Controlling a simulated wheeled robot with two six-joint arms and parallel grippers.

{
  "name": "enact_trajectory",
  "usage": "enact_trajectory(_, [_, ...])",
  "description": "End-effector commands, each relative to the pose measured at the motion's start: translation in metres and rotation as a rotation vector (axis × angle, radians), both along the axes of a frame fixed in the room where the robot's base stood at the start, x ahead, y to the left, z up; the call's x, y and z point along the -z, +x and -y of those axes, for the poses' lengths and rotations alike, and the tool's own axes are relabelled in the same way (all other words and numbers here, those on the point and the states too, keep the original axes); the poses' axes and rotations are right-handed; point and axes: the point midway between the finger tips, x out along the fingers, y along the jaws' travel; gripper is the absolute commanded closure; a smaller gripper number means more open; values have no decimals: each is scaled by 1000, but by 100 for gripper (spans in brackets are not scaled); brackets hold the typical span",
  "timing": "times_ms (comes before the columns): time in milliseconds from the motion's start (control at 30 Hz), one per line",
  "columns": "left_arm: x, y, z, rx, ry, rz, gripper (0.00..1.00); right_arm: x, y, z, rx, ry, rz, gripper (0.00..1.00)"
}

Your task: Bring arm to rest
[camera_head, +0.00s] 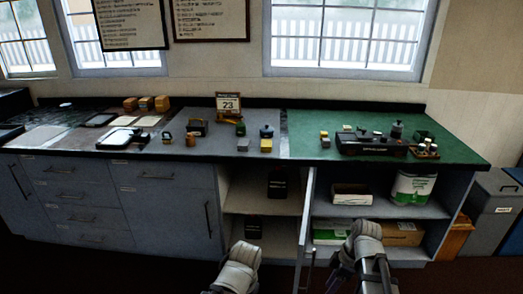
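My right arm (366,240) rises from the bottom edge in front of the lower shelf. Dark parts at its lower end (362,275) may belong to the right gripper, but whether it is open or shut cannot be told. Nothing is seen held. A black device (370,147) with knobs on top, too small to make out in detail, sits on the green part of the counter. Both arms are below and in front of the counter.
The long counter (70,155) carries a white-topped tray (121,138), small wooden boxes (146,103), a calendar (229,103) and small blocks. A cabinet door (307,215) stands open between two bays. Shelves hold a carton (352,195) and a green-white bag (413,187). Grey bins (490,215) stand right.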

Motion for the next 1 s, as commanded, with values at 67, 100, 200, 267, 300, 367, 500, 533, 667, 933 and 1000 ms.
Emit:
enact_trajectory(67, [-10,0,0,0,0,0,100,-9,-5,-15,52,-32,-28,55])
enact_trajectory(100, [-14,0,0,0,0,0,100,-11,-7,-23,87,-50,-43,55])
enact_trajectory(200, [-26,0,0,0,0,0,100,-21,-15,-45,195,-113,-80,55])
enact_trajectory(267, [-35,0,0,0,0,0,100,-29,-21,-61,280,-160,-99,55])
enact_trajectory(300, [-40,0,0,0,0,0,100,-34,-26,-72,342,-192,-108,55])
enact_trajectory(367, [-48,0,0,0,0,0,100,-41,-33,-87,436,-239,-115,55])
enact_trajectory(500, [-63,0,0,0,0,0,100,-55,-48,-115,636,-325,-105,55])
enact_trajectory(533, [-66,0,0,0,0,0,100,-57,-50,-120,672,-339,-100,55])
enact_trajectory(667, [-73,0,0,0,0,0,100,-65,-59,-134,799,-378,-75,55])
enact_trajectory(933, [-76,0,0,0,0,0,100,-69,-63,-143,893,-396,-54,55])
enact_trajectory(1000, [-76,0,0,0,0,0,100,-68,-63,-143,893,-396,-54,55])
